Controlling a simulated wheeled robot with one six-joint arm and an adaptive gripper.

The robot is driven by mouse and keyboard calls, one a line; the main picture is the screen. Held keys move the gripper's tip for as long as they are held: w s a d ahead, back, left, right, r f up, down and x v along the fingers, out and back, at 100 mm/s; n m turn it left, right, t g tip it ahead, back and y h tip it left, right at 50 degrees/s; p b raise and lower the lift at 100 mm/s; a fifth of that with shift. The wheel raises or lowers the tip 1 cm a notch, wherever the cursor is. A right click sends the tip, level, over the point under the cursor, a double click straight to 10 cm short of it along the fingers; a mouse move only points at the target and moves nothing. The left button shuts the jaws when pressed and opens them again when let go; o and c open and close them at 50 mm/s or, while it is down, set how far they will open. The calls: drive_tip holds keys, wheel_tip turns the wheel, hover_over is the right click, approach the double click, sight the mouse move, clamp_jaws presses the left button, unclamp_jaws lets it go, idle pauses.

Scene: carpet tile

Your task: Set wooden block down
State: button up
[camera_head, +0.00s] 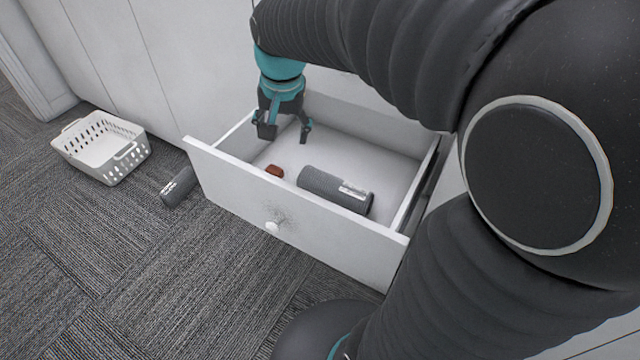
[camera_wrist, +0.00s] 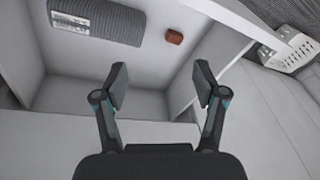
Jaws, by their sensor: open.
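The wooden block (camera_head: 274,171) is a small reddish-brown piece inside the open white drawer (camera_head: 300,228), close to its front panel. In the wrist view the block (camera_wrist: 174,37) lies on the drawer floor, beyond my fingertips and apart from them. My gripper (camera_head: 284,131) hangs over the back left part of the drawer, pointing down. In the wrist view my gripper (camera_wrist: 160,88) has its two fingers spread wide with nothing between them.
A dark grey cylinder (camera_head: 335,188) with a white label lies in the drawer, right of the block. Another grey cylinder (camera_head: 179,187) lies on the carpet (camera_head: 130,270) by the drawer's left front corner. A white basket (camera_head: 104,149) stands further left. Drawer walls surround my gripper.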

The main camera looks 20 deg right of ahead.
drive_tip(key=s+n+t, duration=0.3)
drive_tip(key=s+n, duration=0.3)
drive_tip(key=s, duration=1.1)
drive_tip(key=shift+d+r, duration=0.3)
drive_tip(key=shift+r, duration=0.1)
